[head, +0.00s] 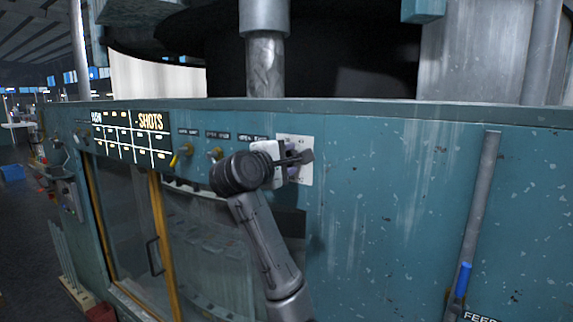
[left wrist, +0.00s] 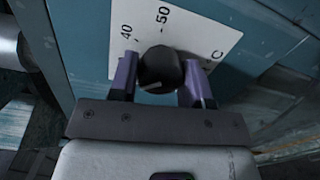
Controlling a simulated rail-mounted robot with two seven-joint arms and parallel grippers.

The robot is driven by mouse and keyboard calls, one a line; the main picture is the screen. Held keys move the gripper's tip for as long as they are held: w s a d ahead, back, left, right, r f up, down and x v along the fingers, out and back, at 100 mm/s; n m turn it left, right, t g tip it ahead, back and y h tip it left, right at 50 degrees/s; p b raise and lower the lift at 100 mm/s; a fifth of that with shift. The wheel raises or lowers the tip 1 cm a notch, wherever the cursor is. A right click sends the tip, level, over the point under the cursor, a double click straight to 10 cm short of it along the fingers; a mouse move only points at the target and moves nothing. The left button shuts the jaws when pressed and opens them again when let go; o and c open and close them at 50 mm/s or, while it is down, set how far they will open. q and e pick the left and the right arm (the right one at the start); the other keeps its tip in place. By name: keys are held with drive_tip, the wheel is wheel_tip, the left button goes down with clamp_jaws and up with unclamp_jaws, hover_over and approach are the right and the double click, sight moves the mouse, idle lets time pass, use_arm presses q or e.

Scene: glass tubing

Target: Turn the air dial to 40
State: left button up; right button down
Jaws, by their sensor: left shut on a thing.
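The air dial (left wrist: 160,68) is a black round knob on a white plate (left wrist: 200,36), which also shows in the head view (head: 306,174). The plate reads 40 at upper left of the knob, 50 above it and C to the right. A short white mark shows on the knob's lower part; which number it points at is unclear. My left gripper (left wrist: 160,84) is shut on the dial, with one purple finger on each side. In the head view my left gripper (head: 293,158) is at the plate and hides most of the dial. My right gripper is not in view.
The teal machine front (head: 400,210) carries a shots board (head: 132,137) and yellow-tipped knobs (head: 182,155) left of the plate. A glass door with a yellow frame (head: 162,235) is below. A grey pipe with a blue handle (head: 462,280) stands at right.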

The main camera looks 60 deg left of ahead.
use_arm(q)
drive_tip(key=m+b, duration=0.2)
drive_tip(key=m, duration=0.4)
drive_tip(key=m+b, duration=0.1)
drive_tip(key=m, duration=0.2)
drive_tip(key=shift+d+r+m, duration=0.1)
drive_tip(key=shift+m, duration=1.4)
drive_tip(key=o, duration=0.9)
drive_tip(key=shift+o, duration=0.2)
